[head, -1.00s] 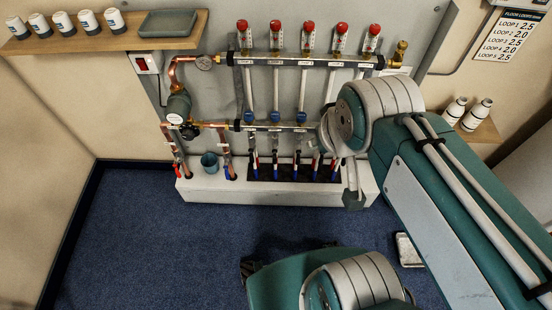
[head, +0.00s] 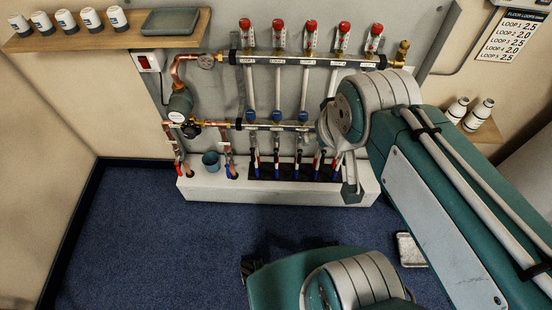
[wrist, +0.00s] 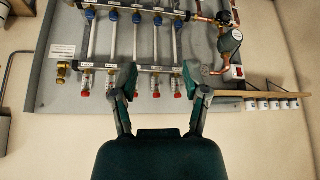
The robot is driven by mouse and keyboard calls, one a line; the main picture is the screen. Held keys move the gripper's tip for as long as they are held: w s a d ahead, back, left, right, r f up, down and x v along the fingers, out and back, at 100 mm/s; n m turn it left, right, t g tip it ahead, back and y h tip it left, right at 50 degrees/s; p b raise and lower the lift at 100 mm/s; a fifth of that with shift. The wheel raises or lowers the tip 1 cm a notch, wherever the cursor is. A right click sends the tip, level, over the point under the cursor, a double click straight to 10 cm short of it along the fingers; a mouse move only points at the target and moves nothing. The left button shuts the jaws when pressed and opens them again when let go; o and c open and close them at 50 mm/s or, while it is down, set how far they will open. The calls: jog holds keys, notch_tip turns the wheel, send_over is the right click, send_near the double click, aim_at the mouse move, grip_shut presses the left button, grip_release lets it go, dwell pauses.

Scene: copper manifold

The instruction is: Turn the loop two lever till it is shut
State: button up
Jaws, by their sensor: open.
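The copper manifold's upper bar (head: 290,62) carries a row of red-capped gauges, and its lower bar (head: 270,126) has blue knobs. In the head view, the second blue knob from the left (head: 277,116) is in line with the second loop. The loop two lever itself is too small to make out for sure. In the wrist view the manifold appears upside down, with blue knobs (wrist: 157,20) at the top and red caps (wrist: 155,94) below. My gripper (wrist: 157,80) is open and empty, fingers apart in front of the bar. In the head view my arm hides the manifold's right part.
A wooden shelf (head: 110,40) with several bottles and a grey tray (head: 170,22) is at upper left. A small blue cup (head: 211,159) stands on the white plinth (head: 205,187). A pump (head: 180,103) is left of the bars.

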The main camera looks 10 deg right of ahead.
jog(key=w+f+t, duration=0.1)
jog(key=w+f, duration=0.1)
jog(key=w, duration=0.9)
jog(key=t, duration=0.4)
send_over(276, 159)
notch_tip(276, 159, down, 30)
notch_tip(276, 159, down, 10)
jog(key=r, duration=0.1)
jog(key=s+f+t, duration=0.1)
jog(key=s+f, duration=0.4)
jog(key=f, duration=0.3)
jog(key=s+f+t, duration=0.2)
jog(key=s+f, duration=0.2)
jog(key=f, duration=0.5)
jog(key=x, duration=1)
jog(key=shift+w+d+f, duration=0.1)
jog(key=shift+w+f, duration=0.1)
jog(key=shift+w, duration=0.1)
grip_shut()
